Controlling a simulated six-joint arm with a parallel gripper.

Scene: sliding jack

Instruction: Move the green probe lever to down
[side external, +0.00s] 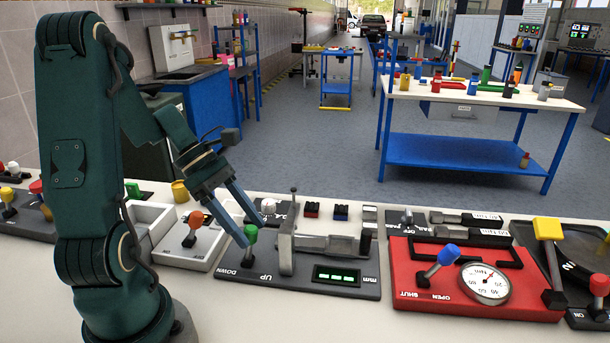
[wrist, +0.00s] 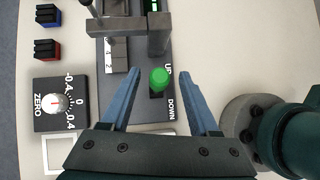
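The green probe lever (side external: 250,236) stands on a dark grey base plate (side external: 337,291) marked UP and DOWN. In the wrist view its green knob (wrist: 159,77) lies nearer the UP label, so the lever leans toward UP. My gripper (side external: 251,232) reaches down to it from the upper left in the side view. In the wrist view the two blue fingers of my gripper (wrist: 160,74) are spread, with the knob between their tips and a gap on each side. The lever's foot is partly hidden by the knob there.
A grey metal jack and gauge post (side external: 286,240) stands close to the right of the lever. A green-lit mm display (side external: 337,275) is on the same plate. A red panel (side external: 405,262) with a blue lever lies right; a white panel with an orange knob (side external: 196,219) lies left.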

